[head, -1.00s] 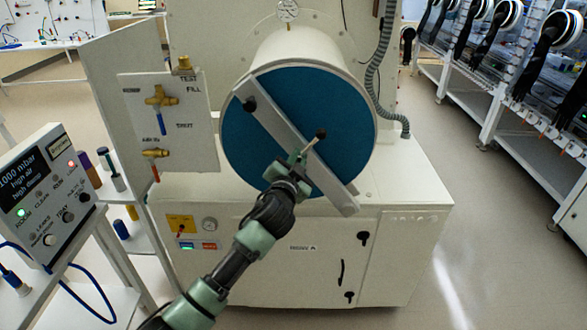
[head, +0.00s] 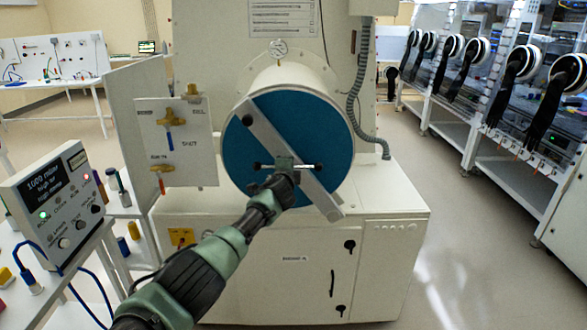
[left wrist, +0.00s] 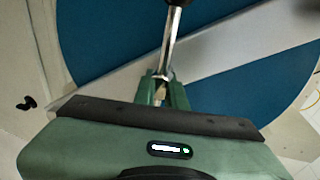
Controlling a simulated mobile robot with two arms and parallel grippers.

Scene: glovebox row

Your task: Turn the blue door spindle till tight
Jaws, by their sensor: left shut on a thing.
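The round blue door (head: 242,155) closes the front of a white cylindrical chamber. A pale diagonal bar (head: 264,131) crosses it from upper left to lower right. At its middle is the spindle's thin metal cross handle (head: 308,167), lying about level with dark knobs at its ends. My left gripper (head: 284,163) is shut on the handle near its middle, partly hiding the spindle. In the left wrist view the handle (left wrist: 172,38) rises from between the green fingers (left wrist: 162,88) in front of the door (left wrist: 110,40). My right gripper is not in view.
A valve panel (head: 190,145) stands left of the chamber. A gauge (head: 278,49) is on top and a grey hose (head: 362,95) runs at the right. A control box (head: 55,195) stands at the near left. Gloveboxes (head: 500,120) line the right, with clear floor between.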

